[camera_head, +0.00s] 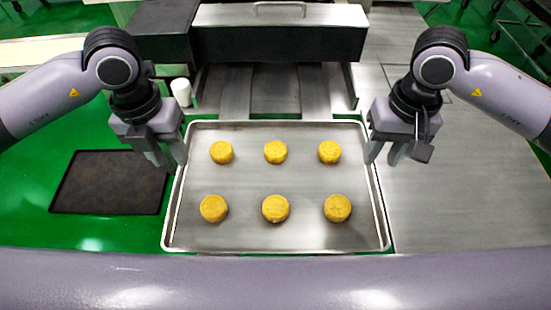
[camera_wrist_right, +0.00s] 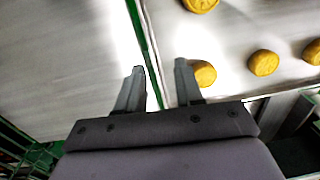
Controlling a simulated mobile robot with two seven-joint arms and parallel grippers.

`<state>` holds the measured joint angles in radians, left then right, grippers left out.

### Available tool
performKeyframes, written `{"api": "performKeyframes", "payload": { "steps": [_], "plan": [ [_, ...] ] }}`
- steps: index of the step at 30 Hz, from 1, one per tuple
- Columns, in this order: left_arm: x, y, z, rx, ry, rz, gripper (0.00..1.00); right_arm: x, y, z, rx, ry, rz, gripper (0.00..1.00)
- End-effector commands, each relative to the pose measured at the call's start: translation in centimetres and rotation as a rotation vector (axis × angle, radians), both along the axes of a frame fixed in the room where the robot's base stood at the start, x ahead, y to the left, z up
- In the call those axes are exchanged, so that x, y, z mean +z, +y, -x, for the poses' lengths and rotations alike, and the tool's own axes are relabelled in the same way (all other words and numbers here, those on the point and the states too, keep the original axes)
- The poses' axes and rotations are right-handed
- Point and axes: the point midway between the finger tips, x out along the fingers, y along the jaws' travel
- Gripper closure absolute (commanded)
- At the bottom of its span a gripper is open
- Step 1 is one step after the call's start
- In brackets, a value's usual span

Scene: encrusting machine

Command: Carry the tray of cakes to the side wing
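A shallow metal tray (camera_head: 275,236) lies level in the middle of the head view. It carries several round yellow cakes (camera_head: 275,208) in two rows. My left gripper (camera_head: 168,156) is open at the tray's left rim, near the far corner. My right gripper (camera_head: 384,157) is open at the tray's right rim. In the right wrist view my right gripper (camera_wrist_right: 160,70) has its fingers apart, with the tray's edge (camera_wrist_right: 146,40) running between them. Whether any finger touches the rim is unclear. A broad, flat metal surface (camera_head: 455,195), possibly the side wing, lies right of the tray.
The machine's metal housing (camera_head: 280,40) stands behind the tray, with a conveyor bed below it. A dark flat tray (camera_head: 108,182) lies on the left over green floor. A white cylinder (camera_head: 181,92) stands near my left gripper. The right metal surface is clear.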

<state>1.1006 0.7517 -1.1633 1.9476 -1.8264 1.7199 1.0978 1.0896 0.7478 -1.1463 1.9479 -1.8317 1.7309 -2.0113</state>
Motion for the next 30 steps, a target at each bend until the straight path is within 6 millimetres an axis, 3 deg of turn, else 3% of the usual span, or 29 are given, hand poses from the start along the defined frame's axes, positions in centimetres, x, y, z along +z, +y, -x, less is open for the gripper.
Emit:
{"api": "performKeyframes", "payload": {
  "steps": [3, 14, 30],
  "plan": [
    [-0.2, 1.0, -0.1, 0.008, -0.015, -0.050, 0.64, -0.2, -1.0, -0.1, 0.027, -0.016, 0.050, 0.64],
    [-0.4, 1.0, 0.0, 0.008, -0.014, -0.053, 0.64, -0.4, -1.0, 0.0, 0.029, -0.014, 0.053, 0.64],
    [-6.9, 1.0, 0.0, 0.008, -0.012, -0.050, 0.64, -6.9, -1.0, 0.0, 0.029, -0.013, 0.050, 0.64]
  ]
}}
